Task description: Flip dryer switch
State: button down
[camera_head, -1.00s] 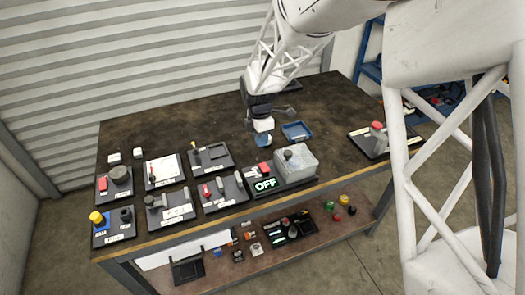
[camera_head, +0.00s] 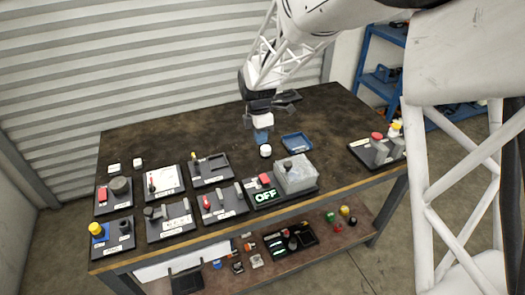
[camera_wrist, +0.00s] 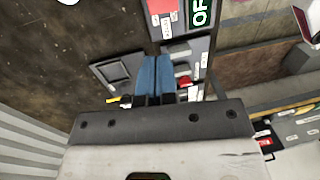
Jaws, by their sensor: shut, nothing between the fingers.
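The unit with the lit OFF sign (camera_head: 265,196) stands at the front edge of the table, right of the middle. A red switch (camera_head: 265,179) sits above the sign, and a grey see-through box (camera_head: 297,174) stands at its right. My gripper (camera_head: 261,138) is above the table behind this unit, apart from it. In the wrist view its blue fingers (camera_wrist: 155,75) are shut together and empty. That view also shows the red switch (camera_wrist: 162,6) and part of the sign (camera_wrist: 198,14) at the top, partly cut off.
Several panels with knobs and levers (camera_head: 170,181) fill the front left of the table. A blue tray (camera_head: 297,142) and a small white round thing (camera_head: 265,151) lie near my gripper. Another panel (camera_head: 380,150) is at the right.

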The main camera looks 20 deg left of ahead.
aim_at(266, 180)
jog(key=shift+s+d, duration=0.1)
jog(key=shift+s+d, duration=0.3)
jog(key=shift+d, duration=0.15)
dwell(0.4)
jog(key=f, duration=0.4)
jog(key=s+d+f, duration=0.1)
jog(key=f, duration=0.4)
jog(key=s+d+f, duration=0.1)
jog(key=f, duration=0.3)
jog(key=shift+f, duration=0.3)
jog(key=shift+f, duration=0.1)
jog(key=shift+f, duration=0.15)
jog(key=shift+a, duration=0.1)
dwell(0.4)
